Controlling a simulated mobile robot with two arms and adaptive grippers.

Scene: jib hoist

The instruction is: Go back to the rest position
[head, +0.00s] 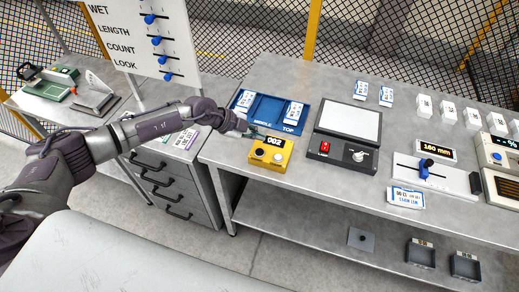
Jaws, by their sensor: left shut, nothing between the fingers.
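My left gripper (252,132) is shut and empty. It hangs over the near left part of the grey bench (222,150), just above the back edge of a yellow box (270,154) whose display reads 002. The box has two round buttons on top. I cannot tell whether the fingertips touch the box. My left arm reaches in from the left edge, stretched out over the drawer unit. My right gripper is not in view.
A blue tray (268,108) with white cards lies behind the gripper. A device with a red switch (347,138) stands to the right, then a 160 mm slider (430,172). A sign board (147,38) rises at back left. The lower shelf (300,225) is mostly clear.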

